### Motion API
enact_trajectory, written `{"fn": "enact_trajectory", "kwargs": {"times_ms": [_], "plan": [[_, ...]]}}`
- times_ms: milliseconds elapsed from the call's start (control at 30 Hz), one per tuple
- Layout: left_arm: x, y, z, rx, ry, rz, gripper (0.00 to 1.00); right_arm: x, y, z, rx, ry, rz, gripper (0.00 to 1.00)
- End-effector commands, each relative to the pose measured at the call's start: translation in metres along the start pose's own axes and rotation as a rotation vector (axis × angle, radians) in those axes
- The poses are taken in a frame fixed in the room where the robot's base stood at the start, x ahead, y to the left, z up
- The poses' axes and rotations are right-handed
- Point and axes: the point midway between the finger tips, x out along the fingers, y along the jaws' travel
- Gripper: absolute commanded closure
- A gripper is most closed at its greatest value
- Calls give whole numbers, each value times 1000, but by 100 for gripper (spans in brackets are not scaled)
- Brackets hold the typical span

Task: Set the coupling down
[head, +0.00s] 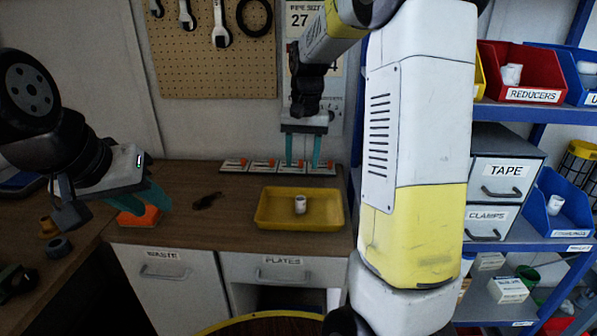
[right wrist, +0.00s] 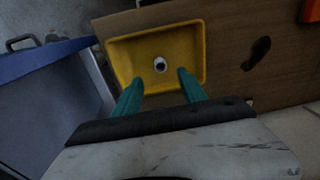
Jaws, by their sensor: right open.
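The coupling (head: 300,204), a small white cylinder, stands in the yellow tray (head: 268,222) on the wooden bench. It also shows in the right wrist view (right wrist: 160,64), end-on with a dark bore, inside the yellow tray (right wrist: 118,52). My right gripper (head: 302,164) is open and empty, its two teal fingers pointing down above and behind the tray in the head view. In the right wrist view the fingertips (right wrist: 160,76) frame the coupling without visible contact. My left gripper (head: 148,203) hangs at the left; its teal fingers overlap in view, so their opening is unclear.
An orange block (head: 138,216) lies by my left gripper. A dark object (head: 207,201) lies left of the tray. Bins and drawers (head: 505,167) fill the right shelves. The bench around the tray is mostly clear.

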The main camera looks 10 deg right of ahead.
Motion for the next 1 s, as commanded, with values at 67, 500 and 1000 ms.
{"fn": "enact_trajectory", "kwargs": {"times_ms": [67, 500, 1000], "plan": [[0, 0, 0, 0, 0, 0, 68, -25, 5, 24, -26, 48, -48, 51], [0, 0, 0, 0, 0, 0, 68, -88, 26, 180, -240, 370, -203, 51], [0, 0, 0, 0, 0, 0, 68, -81, 30, 221, -304, 473, -207, 51]]}}
